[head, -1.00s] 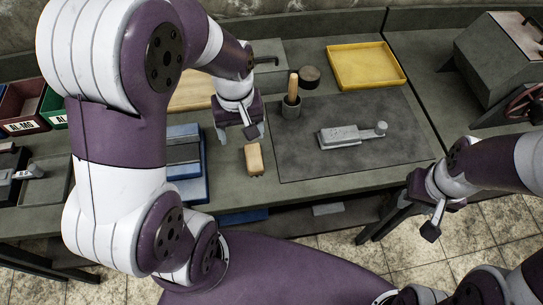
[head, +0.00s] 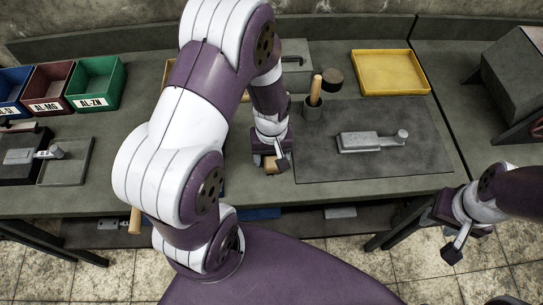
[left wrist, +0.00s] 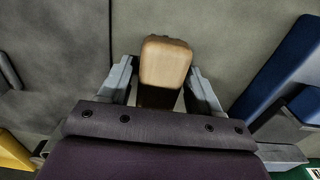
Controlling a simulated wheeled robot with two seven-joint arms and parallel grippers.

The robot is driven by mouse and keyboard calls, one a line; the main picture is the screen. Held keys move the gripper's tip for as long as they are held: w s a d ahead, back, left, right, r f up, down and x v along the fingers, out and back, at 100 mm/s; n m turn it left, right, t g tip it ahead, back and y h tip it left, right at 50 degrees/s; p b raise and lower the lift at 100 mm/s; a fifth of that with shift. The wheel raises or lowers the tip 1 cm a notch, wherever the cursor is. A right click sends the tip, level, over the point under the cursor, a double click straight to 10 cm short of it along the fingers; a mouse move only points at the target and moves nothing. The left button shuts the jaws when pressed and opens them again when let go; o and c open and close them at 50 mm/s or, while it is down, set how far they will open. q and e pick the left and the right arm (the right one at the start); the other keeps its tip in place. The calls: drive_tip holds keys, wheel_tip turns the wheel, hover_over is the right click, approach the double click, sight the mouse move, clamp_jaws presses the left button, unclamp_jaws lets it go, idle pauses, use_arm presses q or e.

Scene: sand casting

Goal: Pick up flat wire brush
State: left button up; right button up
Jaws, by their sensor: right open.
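The flat wire brush (head: 271,166) is a small tan wooden block on the bench, left of the dark mat and partly hidden by my left gripper. In the left wrist view, the brush (left wrist: 166,62) sits between the two fingertips, with its darker underside partly in shadow. My left gripper (left wrist: 163,72) is open, one finger on each side of the block, with small gaps visible. In the head view my left gripper (head: 270,158) is low over the brush. My right gripper (head: 464,243) is open and empty, off the bench's front edge at the right.
The dark mat (head: 320,167) holds a grey metal casting (head: 362,143). Behind stand a cup (head: 313,107) with a wooden-handled tool, a dark round piece (head: 332,79) and a yellow tray (head: 389,72). Coloured bins, including a green one (head: 96,83), stand at left.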

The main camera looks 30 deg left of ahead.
use_arm(q)
drive_tip(key=c, duration=0.7)
drive_tip(key=shift+c, duration=0.2)
drive_tip(key=shift+r, duration=0.35)
drive_tip(key=r, duration=0.3)
drive_tip(key=shift+w+d+r, duration=0.15)
drive_tip(key=shift+d+r, duration=0.05)
drive_tip(key=shift+r, duration=0.15)
drive_tip(key=w+d+r+b, duration=0.1)
drive_tip(key=w+d+r, duration=0.4)
drive_tip(key=d, duration=0.5)
drive_tip(key=shift+r, duration=0.85)
